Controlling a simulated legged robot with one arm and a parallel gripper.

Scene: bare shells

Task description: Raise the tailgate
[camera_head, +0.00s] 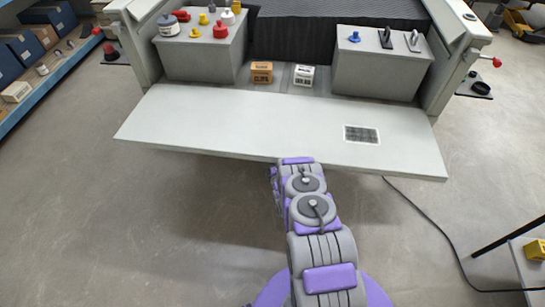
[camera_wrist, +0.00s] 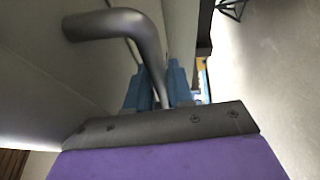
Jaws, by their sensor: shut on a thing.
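The tailgate (camera_head: 240,123) is a pale grey panel with a dark mesh patch near its right end. It lies folded down, roughly flat, at the front of the shell. My arm reaches to its near edge, and my gripper is hidden there in the head view. In the wrist view my gripper (camera_wrist: 160,88) has its blue fingers on both sides of a dark grey bent handle (camera_wrist: 115,22), shut on it. The handle stands against a pale panel that looks like the tailgate's underside. Where its far end joins is hidden behind the fingers.
Two grey boxes (camera_head: 200,62) with small coloured items flank the bay. A shelf (camera_head: 50,62) is at left. A black cable (camera_head: 425,215) crosses the floor at right.

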